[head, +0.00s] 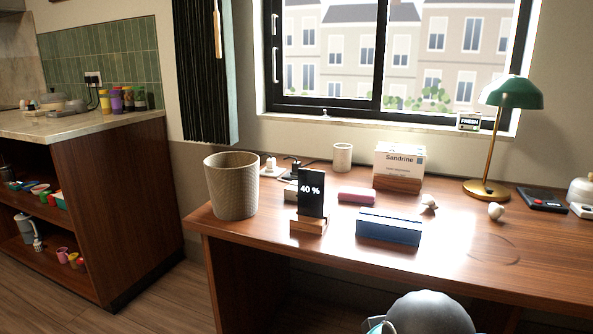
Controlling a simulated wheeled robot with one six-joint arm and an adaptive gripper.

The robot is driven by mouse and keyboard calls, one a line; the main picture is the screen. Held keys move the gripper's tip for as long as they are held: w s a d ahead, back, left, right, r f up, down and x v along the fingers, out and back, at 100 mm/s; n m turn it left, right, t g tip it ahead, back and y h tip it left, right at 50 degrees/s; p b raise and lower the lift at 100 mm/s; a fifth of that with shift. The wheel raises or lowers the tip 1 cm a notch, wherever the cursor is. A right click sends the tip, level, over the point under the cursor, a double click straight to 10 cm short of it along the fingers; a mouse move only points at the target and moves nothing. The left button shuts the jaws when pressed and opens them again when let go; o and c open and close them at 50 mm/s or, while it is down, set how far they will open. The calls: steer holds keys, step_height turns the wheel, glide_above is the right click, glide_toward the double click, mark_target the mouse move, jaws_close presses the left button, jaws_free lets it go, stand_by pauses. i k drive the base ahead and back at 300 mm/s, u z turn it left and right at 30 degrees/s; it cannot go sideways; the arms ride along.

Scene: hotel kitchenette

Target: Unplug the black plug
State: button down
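A small black plug (293,162) shows at the back left of the wooden desk, on or beside a dark block with a black cable, partly hidden behind the phone and its stand. A white plug (270,163) stands just left of it on a pale plate. A wall socket (93,78) above the kitchen counter also has something dark on it with a black cable hanging down; it is too small to make out well.
The desk (340,263) carries a woven bin (232,185), a phone reading 40 % (311,192), a blue box (389,225), a pink case (356,195), a Sandrine box (399,163), a white cup (342,157) and a green lamp (515,92).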

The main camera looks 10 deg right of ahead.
mark_target(295, 164)
steer(key=u, duration=0.55)
steer(key=k, duration=1.3)
steer(key=u, duration=0.85)
steer(key=i, duration=1.55)
steer(key=z, duration=1)
steer(key=i, duration=0.9)
steer(key=z, duration=0.9)
